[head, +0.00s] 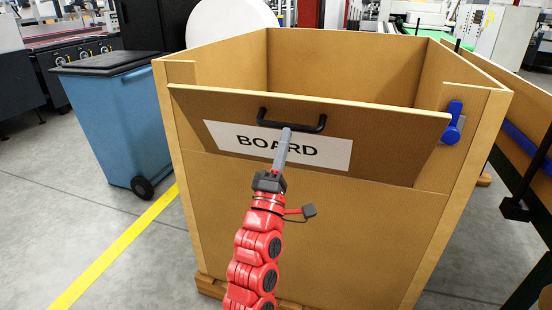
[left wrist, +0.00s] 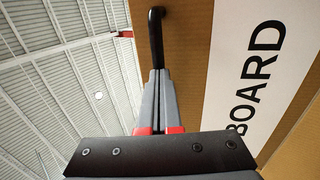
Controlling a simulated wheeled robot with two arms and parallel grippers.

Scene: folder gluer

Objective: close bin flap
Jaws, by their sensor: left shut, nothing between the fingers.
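The bin flap (head: 390,125) is a brown board panel with a white "BOARD" label (head: 222,134) and a black handle (head: 291,122). It tilts outward at the front of the large brown bin (head: 340,235), its top edge leaning away from the opening. A blue latch (head: 452,122) sits on the bin's right front post. My left gripper (head: 284,132) is shut and empty, its fingertips in front of the label just below the handle. In the left wrist view the closed fingers (left wrist: 158,85) point toward the handle (left wrist: 155,38); contact cannot be told. My right gripper is not in view.
A blue wheeled bin (head: 120,120) with a dark lid stands left of the board bin. A yellow floor line (head: 112,255) runs between them. Another brown board structure with dark framing (head: 515,205) stands close on the right. The floor at front left is clear.

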